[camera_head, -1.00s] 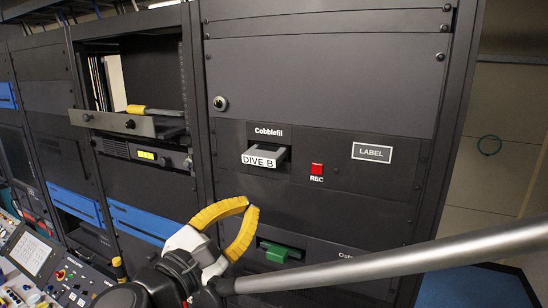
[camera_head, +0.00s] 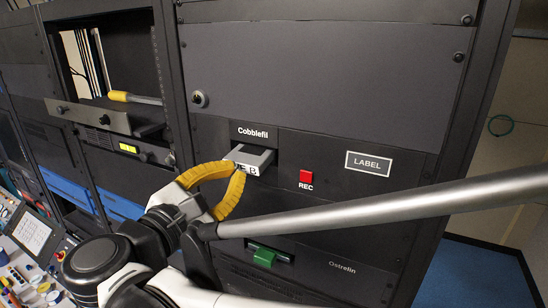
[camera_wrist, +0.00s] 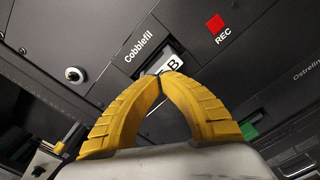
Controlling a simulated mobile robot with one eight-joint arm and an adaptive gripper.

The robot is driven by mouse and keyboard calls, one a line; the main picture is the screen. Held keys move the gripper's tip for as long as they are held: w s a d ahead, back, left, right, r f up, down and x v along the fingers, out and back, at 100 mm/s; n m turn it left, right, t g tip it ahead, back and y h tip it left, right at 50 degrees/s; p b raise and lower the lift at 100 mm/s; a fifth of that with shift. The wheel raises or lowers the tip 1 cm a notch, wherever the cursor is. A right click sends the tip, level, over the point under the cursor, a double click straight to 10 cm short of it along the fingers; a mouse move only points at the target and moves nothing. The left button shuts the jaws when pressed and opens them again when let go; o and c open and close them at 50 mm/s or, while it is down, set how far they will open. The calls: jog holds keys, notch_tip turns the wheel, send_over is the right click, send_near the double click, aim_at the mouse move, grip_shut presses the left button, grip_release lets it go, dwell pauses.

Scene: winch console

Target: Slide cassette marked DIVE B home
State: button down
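The cassette marked DIVE B (camera_head: 250,157) is grey with a white label and sticks part way out of the slot under the word Cobblefil. Its label is partly hidden by my gripper in the head view; in the wrist view only the end of the label (camera_wrist: 174,64) shows. My gripper (camera_head: 238,168) has yellow fingers with their tips together, right in front of the cassette's label end. In the wrist view the closed fingertips (camera_wrist: 157,76) overlap the label. I cannot tell whether they touch it. Nothing shows between the fingers.
A red REC button (camera_head: 306,177) is right of the slot, and a LABEL plate (camera_head: 369,163) is farther right. A green cassette (camera_head: 265,257) sticks out of a lower unit. An open rack drawer (camera_head: 92,116) with a yellow-handled tool (camera_head: 130,98) juts out at left.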

jog(key=shift+w+d, duration=0.1)
jog(key=shift+w, duration=0.1)
jog(key=shift+x, duration=0.85)
dwell(0.4)
